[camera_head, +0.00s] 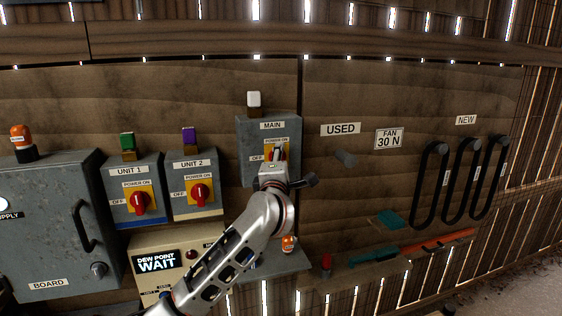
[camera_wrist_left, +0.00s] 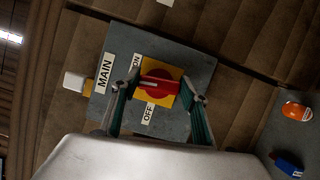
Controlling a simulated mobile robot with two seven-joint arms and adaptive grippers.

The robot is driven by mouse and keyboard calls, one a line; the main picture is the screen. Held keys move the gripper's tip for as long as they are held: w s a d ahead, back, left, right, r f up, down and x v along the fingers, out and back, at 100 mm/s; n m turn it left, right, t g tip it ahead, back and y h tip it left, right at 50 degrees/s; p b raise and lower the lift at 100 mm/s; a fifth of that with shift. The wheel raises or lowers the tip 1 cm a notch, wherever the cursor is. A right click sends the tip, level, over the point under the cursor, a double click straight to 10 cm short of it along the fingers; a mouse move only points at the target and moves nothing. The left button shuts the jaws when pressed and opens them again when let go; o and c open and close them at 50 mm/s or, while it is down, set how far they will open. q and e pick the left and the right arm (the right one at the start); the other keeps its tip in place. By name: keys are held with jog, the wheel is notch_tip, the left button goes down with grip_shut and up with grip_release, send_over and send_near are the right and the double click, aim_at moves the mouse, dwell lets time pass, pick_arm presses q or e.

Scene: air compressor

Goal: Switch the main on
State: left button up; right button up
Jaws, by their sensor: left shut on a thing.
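The MAIN box (camera_head: 250,150) is a grey wall box with a yellow switch plate, labelled POWER ON above and OFF at the left. My left gripper (camera_head: 277,155) is at this plate and covers part of it. In the left wrist view, the red MAIN switch (camera_wrist_left: 158,87) sits on the yellow plate (camera_wrist_left: 155,68) between the two fingers of my left gripper (camera_wrist_left: 166,90), which is shut on it. My right gripper is not in view.
UNIT 1 (camera_head: 121,187) and UNIT 2 (camera_head: 207,170) boxes with red switches hang to the left, beside the BOARD cabinet (camera_head: 40,240). A panel reading DEW POINT WAIT (camera_head: 157,263) is below. A shelf (camera_head: 270,265) lies under the MAIN box. Black belts (camera_head: 430,187) hang right.

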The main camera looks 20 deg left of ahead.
pick_arm(q)
jog(key=shift+m+g, duration=0.3)
jog(key=shift+m, duration=0.2)
dwell(0.3)
jog(key=o, duration=1.1)
jog(key=shift+a, duration=0.1)
jog(key=v, duration=1.2)
